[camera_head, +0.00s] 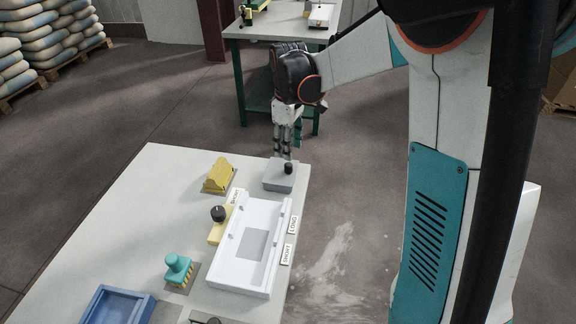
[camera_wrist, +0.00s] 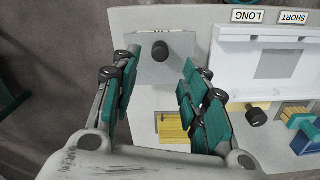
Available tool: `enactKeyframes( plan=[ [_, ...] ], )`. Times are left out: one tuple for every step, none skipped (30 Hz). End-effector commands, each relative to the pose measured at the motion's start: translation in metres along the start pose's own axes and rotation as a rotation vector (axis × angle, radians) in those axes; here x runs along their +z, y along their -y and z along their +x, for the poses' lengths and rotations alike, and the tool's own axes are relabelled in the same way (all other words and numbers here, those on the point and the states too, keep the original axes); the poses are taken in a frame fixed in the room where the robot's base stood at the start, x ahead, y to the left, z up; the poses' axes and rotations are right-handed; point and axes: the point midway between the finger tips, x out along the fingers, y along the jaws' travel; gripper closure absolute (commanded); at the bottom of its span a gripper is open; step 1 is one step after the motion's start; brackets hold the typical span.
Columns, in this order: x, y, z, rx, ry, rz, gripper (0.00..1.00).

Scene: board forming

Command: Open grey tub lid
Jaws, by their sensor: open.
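The grey tub (camera_head: 280,184) stands at the far right corner of the table, its lid on top with a dark round knob (camera_head: 288,168). In the wrist view the grey lid (camera_wrist: 143,72) lies beyond and between my fingers, and its black knob (camera_wrist: 160,50) sticks up near the middle top. My gripper (camera_head: 284,152) is above the tub, pointing down. In the wrist view my gripper (camera_wrist: 160,80) is open, with the teal finger pads spread to either side of the lid and nothing held. I cannot tell the exact height gap.
A white tray-like form (camera_head: 222,272) with LONG and SHORT labels lies close by. A yellow block (camera_head: 219,175), a yellow piece with a black knob (camera_head: 218,213), a teal-handled brush (camera_head: 178,269) and a blue tray (camera_head: 118,306) are on the table. The left side of the table is clear.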

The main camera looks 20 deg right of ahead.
Motion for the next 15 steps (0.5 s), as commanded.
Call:
enactKeyframes(
  plan=[
    [0.0, 0.0, 0.014, 0.0, 0.0, 0.0, 0.59],
    [0.0, 0.0, 0.02, 0.0, 0.0, 0.0, 0.59],
    [0.0, 0.0, 0.028, 0.0, 0.0, 0.0, 0.59],
    [0.0, 0.0, 0.033, 0.0, 0.0, 0.0, 0.59],
    [0.0, 0.0, 0.038, 0.0, 0.0, 0.0, 0.59],
    [0.0, 0.0, 0.044, 0.0, 0.0, 0.0, 0.59],
    [0.0, 0.0, 0.049, 0.0, 0.0, 0.0, 0.59],
    [0.0, 0.0, 0.053, 0.0, 0.0, 0.0, 0.59],
    [0.0, 0.0, 0.057, 0.0, 0.0, 0.0, 0.59],
    [0.0, 0.0, 0.06, 0.0, 0.0, 0.0, 0.59],
    [0.0, 0.0, 0.063, 0.0, 0.0, 0.0, 0.59],
    [0.0, 0.0, 0.066, 0.0, 0.0, 0.0, 0.59],
    [0.0, 0.0, 0.068, 0.0, 0.0, 0.0, 0.59],
    [0.0, 0.0, 0.07, 0.0, 0.0, 0.0, 0.59],
    [0.0, 0.0, 0.071, 0.0, 0.0, 0.0, 0.59]
  ],
)
